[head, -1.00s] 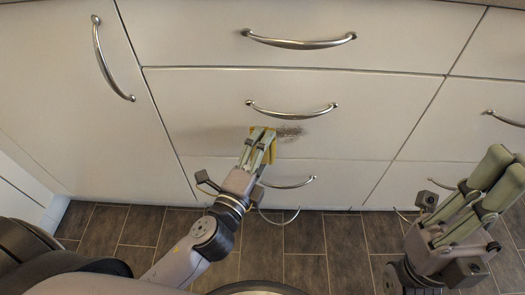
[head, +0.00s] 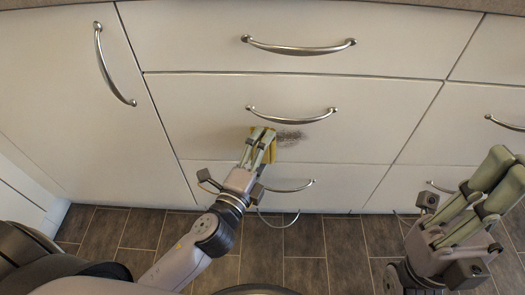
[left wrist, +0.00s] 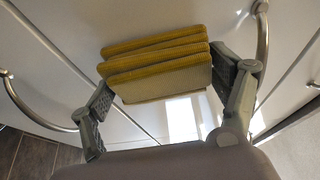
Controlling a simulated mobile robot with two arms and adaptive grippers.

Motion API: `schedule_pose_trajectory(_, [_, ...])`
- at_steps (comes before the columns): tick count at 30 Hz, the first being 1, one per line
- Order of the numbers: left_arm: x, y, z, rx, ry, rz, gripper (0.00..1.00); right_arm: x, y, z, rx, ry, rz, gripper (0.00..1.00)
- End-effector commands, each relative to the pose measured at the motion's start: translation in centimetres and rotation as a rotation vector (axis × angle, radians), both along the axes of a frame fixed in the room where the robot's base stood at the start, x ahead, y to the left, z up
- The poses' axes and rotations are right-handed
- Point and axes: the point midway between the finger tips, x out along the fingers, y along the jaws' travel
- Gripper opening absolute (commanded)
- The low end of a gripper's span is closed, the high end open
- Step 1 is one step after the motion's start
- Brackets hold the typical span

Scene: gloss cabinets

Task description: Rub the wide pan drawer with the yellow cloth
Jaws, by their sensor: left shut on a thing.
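The wide pan drawer (head: 380,120) is the white middle front with a bar handle (head: 291,115). A dark, speckled smudge (head: 291,136) lies below its handle, just right of the cloth. The yellow cloth (head: 270,152) is folded and sits at the drawer's lower part, mostly behind my left fingers. My left gripper (head: 263,134) is shut on the cloth; the left wrist view shows the cloth (left wrist: 160,65) between both fingers. Contact with the front is hidden. My right gripper (head: 500,178) is at the right, away from the drawer; its finger gap is unclear.
Another drawer (head: 300,40) lies above and a lower one (head: 340,180) below, both with bar handles. A door (head: 60,110) with a curved handle (head: 108,65) is at the left. More fronts stand at the right. Dark tiled floor (head: 300,245) runs along the bottom.

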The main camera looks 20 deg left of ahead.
Motion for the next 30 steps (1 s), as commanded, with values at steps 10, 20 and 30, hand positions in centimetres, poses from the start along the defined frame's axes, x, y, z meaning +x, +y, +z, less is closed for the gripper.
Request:
schedule_pose_trajectory(10, [0.6, 0.2, 0.1, -0.001, -0.001, 0.0, 0.57, 0.0, 0.0, 0.1, -0.001, 0.007, -0.001, 0.0])
schedule_pose_trajectory(20, [1.1, -2.0, 0.1, -0.004, -0.001, 0.001, 0.57, 0.0, -0.1, 0.2, 0.001, 0.013, -0.002, 0.0])
schedule_pose_trajectory(30, [1.5, -3.8, 0.1, -0.002, 0.0, 0.001, 0.57, -0.2, -0.1, 0.5, 0.002, 0.004, -0.002, 0.0])
